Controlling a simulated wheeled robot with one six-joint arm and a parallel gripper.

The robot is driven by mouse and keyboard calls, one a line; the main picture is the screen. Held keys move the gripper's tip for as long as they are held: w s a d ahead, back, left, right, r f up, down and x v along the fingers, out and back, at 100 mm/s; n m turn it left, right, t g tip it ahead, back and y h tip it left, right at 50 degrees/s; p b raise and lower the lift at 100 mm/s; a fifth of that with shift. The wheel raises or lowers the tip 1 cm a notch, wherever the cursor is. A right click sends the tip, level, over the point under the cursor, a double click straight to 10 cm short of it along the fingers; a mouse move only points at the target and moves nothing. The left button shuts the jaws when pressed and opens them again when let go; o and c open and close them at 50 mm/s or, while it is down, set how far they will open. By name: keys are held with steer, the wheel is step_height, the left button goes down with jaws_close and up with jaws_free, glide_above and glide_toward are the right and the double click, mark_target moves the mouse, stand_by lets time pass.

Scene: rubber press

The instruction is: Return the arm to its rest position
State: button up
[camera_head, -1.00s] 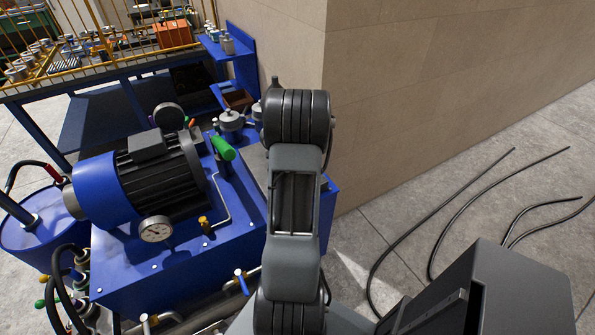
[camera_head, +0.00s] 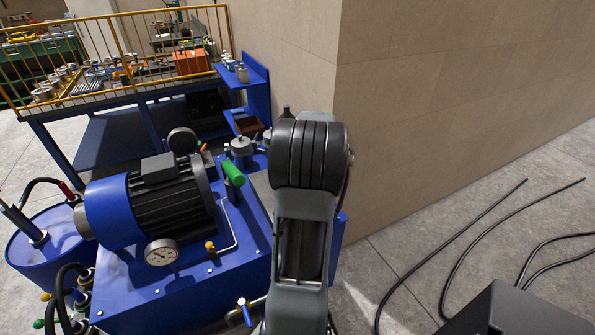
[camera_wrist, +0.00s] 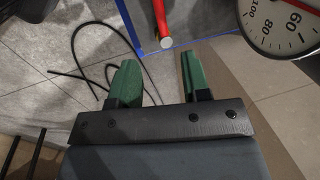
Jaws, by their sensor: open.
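My gripper (camera_wrist: 158,80) shows in the wrist view with two green fingers spread apart. It is open, and nothing is between the fingers. Beyond the fingers are the grey floor, a red rod (camera_wrist: 162,24) with a pale end, and part of a round gauge (camera_wrist: 284,22) at the upper right. In the head view my arm stands in front of the blue hydraulic unit, and my gripper cannot be made out there.
A beige wall (camera_head: 440,90) stands behind to the right. Black cables (camera_head: 440,255) lie on the floor. A railed bench (camera_head: 110,97) is at upper left.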

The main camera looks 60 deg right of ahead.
stand_by(0.3)
steer(key=a+r+n, duration=0.2)
steer(key=a+n, duration=0.6)
steer(key=a, duration=0.5)
steer(key=a+r+n+t, duration=0.1)
steer(key=a+r+n, duration=0.2)
steer(key=a+n, duration=0.5)
steer(key=w+a+r+n+y, duration=0.1)
steer(key=a+n, duration=0.7)
steer(key=a, duration=1.2)
steer(key=shift+a+r+t+p, duration=0.25)
steer(key=shift+r+t+p, duration=0.05)
steer(key=shift+r, duration=0.6)
